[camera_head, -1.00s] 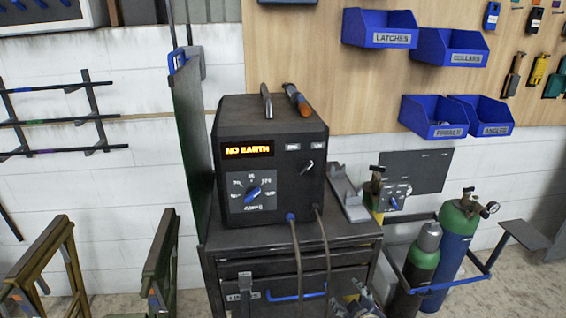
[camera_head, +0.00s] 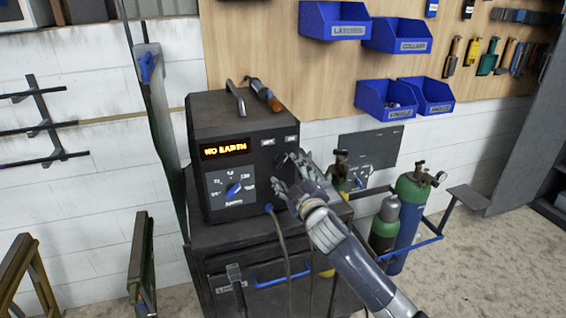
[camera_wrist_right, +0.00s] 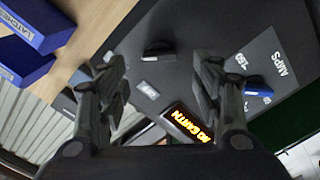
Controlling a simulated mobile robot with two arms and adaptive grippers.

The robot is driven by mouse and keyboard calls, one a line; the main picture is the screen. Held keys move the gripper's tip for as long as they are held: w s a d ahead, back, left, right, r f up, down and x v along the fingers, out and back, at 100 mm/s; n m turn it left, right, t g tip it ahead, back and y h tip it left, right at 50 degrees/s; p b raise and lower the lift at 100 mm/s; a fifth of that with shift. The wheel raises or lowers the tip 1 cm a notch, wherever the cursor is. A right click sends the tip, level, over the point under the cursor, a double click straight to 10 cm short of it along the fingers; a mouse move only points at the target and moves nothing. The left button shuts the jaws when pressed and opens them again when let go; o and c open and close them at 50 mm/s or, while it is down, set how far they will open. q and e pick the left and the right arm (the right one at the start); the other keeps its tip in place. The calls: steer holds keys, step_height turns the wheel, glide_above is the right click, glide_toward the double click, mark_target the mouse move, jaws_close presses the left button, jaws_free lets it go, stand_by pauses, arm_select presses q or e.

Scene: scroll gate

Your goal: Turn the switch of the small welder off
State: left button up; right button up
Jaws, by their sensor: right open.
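The small welder (camera_head: 235,125) is a dark box with a lit orange "NO EARTH" display (camera_head: 225,148) and a blue-pointer amps dial (camera_head: 234,190). It stands on a dark cabinet. Its black switch knob (camera_wrist_right: 158,50) shows ahead of my right gripper in the right wrist view. In the head view, my right gripper (camera_head: 290,172) is at the right side of the welder's front and largely covers the switch area. In the wrist view, the right fingers (camera_wrist_right: 160,82) are spread apart with nothing between them, and the knob lies beyond the gap. My left gripper is not in view.
The dark cabinet (camera_head: 235,238) has a blue drawer handle. Cables hang from the welder front. Green and blue gas cylinders (camera_head: 410,210) stand to the right. Blue bins (camera_head: 390,98) hang on the wooden board behind. A dark panel (camera_head: 160,140) stands at the left.

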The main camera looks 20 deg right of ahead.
mark_target(282, 163)
steer(key=shift+w+a+p, duration=0.15)
steer(key=shift+w+p, duration=0.3)
steer(key=shift+w, duration=2.25)
steer(key=c, duration=1.1)
